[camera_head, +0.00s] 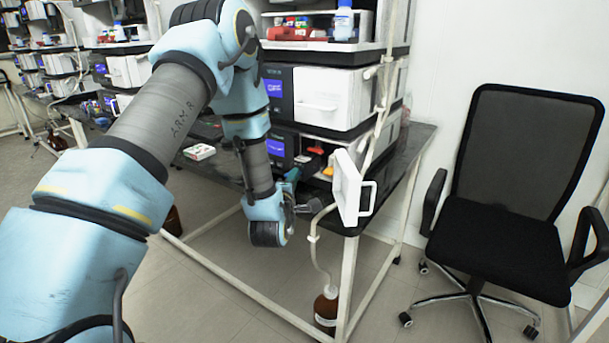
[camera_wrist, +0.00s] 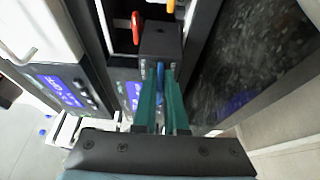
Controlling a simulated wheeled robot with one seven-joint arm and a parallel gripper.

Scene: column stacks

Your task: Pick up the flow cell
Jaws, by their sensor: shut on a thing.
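My gripper (camera_head: 293,174) reaches in at the front of the lowest column module, beside the dark bench. In the wrist view its two green fingers (camera_wrist: 161,72) are close together and shut on a narrow blue piece (camera_wrist: 160,78). I take this piece to be the flow cell. A black block (camera_wrist: 160,40) with a small hole sits just beyond the fingertips, against the blue piece; whether the two are joined cannot be told. The fingers hide most of the blue piece. In the head view the arm and gripper hide it.
A white panel (camera_head: 348,188) with a handle stands open just right of my gripper. A red part (camera_wrist: 136,27) and a yellow part (camera_wrist: 170,5) lie beyond the black block. Stacked modules (camera_head: 331,97) rise above. A black chair (camera_head: 515,185) stands at the right.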

